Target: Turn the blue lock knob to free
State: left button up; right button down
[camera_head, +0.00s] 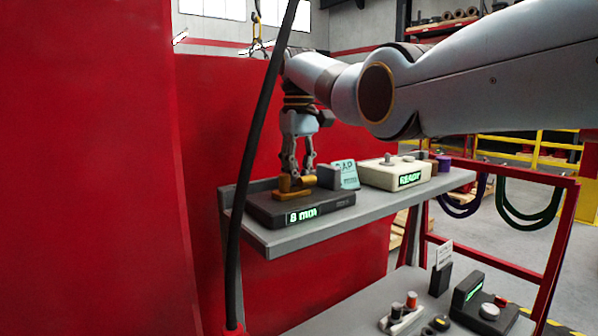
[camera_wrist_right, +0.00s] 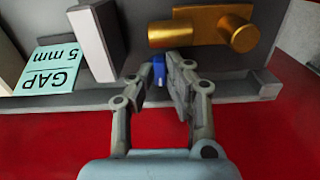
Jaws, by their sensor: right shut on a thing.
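The blue lock knob (camera_wrist_right: 159,70) shows in the right wrist view as a small blue piece between my fingertips, partly covered by them. My right gripper (camera_wrist_right: 163,76) is shut on it. In the head view the right gripper (camera_head: 298,174) points down at the back of the dark valve actuator unit (camera_head: 328,203), and the knob is hidden there. The brass-coloured fitting (camera_wrist_right: 200,28) lies right beside the fingertips; it also shows in the head view (camera_head: 293,190). The unit's green display (camera_head: 301,215) appears to read 8 mm. My left gripper is not in view.
A teal card (camera_wrist_right: 50,67) reading "GAP 5 mm" stands beside a grey block (camera_wrist_right: 98,42), close to the gripper. A cream box (camera_head: 395,174) showing "READY" is to the right on the grey shelf (camera_head: 440,184). A red wall is behind; a lower shelf holds more devices.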

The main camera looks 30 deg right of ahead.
jog(key=c, duration=1.6)
grip_release()
jog(key=shift+w, duration=0.1)
notch_tip(320, 180, up, 12)
